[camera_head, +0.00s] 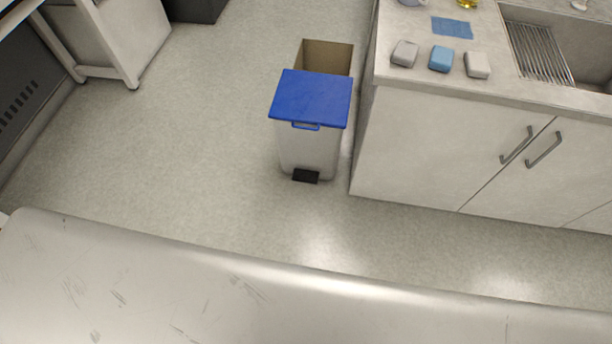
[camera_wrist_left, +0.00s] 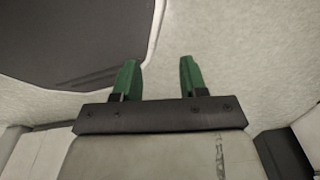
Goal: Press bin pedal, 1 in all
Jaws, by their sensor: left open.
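A white bin (camera_head: 309,148) with a blue lid (camera_head: 312,97) stands on the floor in the head view, left of the counter. Its lid is down. The black pedal (camera_head: 306,175) sticks out at the bottom of its front, near the floor. My left gripper (camera_wrist_left: 158,78) shows in the left wrist view with two green fingers apart and nothing between them. Neither gripper shows in the head view, and the bin does not show in the left wrist view.
A cardboard box (camera_head: 328,57) stands behind the bin. A counter (camera_head: 440,150) with cabinet doors, sponges and a sink is close on the bin's right. A white cabinet (camera_head: 120,40) is at the upper left. The floor (camera_head: 190,130) left of and before the bin is clear.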

